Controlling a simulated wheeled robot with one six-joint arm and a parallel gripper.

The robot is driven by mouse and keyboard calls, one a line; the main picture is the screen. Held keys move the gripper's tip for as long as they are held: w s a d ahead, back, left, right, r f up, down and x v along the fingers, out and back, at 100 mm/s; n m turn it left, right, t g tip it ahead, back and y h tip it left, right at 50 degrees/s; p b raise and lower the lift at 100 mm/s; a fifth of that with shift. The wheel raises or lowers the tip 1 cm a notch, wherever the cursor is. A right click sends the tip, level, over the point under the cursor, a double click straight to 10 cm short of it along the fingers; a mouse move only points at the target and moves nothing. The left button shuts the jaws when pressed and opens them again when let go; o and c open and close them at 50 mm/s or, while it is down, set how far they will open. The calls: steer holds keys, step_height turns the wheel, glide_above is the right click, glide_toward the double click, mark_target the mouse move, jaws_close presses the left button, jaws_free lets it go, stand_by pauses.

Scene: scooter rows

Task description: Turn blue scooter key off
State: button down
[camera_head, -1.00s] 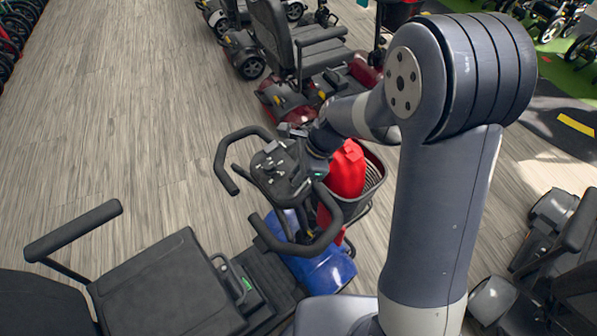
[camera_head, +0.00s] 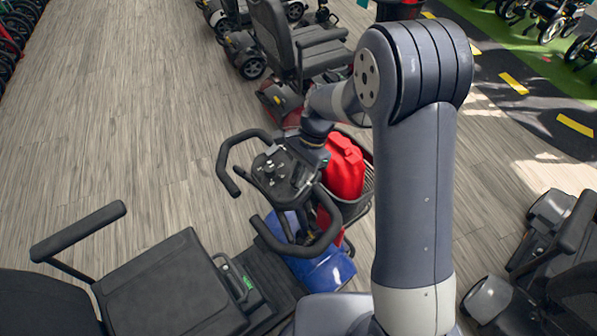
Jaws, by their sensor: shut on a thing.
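The blue scooter (camera_head: 318,268) stands in the lower middle, with a blue front body and a black seat. Its dark control console (camera_head: 276,170) sits between two looped black handlebars. My gripper (camera_head: 300,150) is at the far right edge of the console, below my wrist. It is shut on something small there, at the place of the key. The key itself is hidden by the gripper, and its turn position cannot be seen.
A red container (camera_head: 344,168) sits in the scooter's front basket (camera_head: 366,190), close to my wrist. A red scooter (camera_head: 282,100) stands behind. Another dark scooter (camera_head: 540,240) is at the right. The wooden floor at the left is clear.

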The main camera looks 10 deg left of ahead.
steer(key=n+h, duration=0.1)
steer(key=n, duration=0.1)
steer(key=n+g+h, duration=0.1)
steer(key=n, duration=0.1)
steer(key=shift+w+a+n+p, duration=0.1)
steer(key=shift+a+n+p, duration=0.1)
steer(key=shift+n+p, duration=0.15)
steer(key=shift+n, duration=0.35)
steer(key=c, duration=1.4)
jaws_free()
steer(key=b+v, duration=0.1)
steer(key=v, duration=0.9)
steer(key=shift+w+r+b, duration=0.3)
steer(key=shift+r+b, duration=0.05)
steer(key=shift+a, duration=0.15)
